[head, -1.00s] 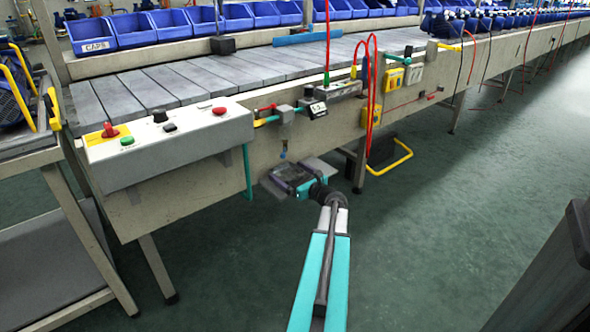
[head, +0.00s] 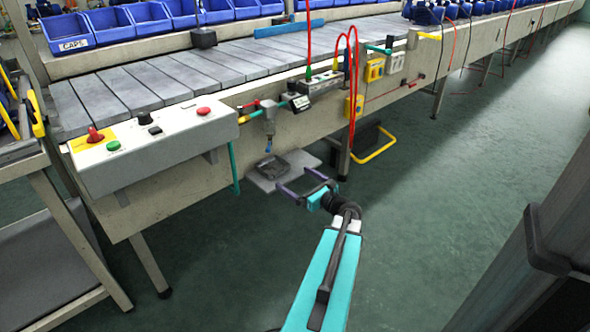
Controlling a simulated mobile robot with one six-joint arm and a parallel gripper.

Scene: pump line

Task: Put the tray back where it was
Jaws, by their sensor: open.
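The small dark tray (head: 270,167) lies on a flat light grey plate (head: 262,184) below the side of the conveyor bench. My gripper (head: 293,181) is open, with its two fingers spread and pointing at the tray from the right. Nothing shows between the fingers, and the tray looks apart from them. Whether anything lies in the tray is too small to tell.
A regulator with a blue-tipped fitting (head: 268,130) hangs just above the tray. A control box (head: 150,150) with buttons juts out at left. A yellow-framed pedal (head: 375,148) stands behind a bench leg. The green floor (head: 450,200) at right is clear.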

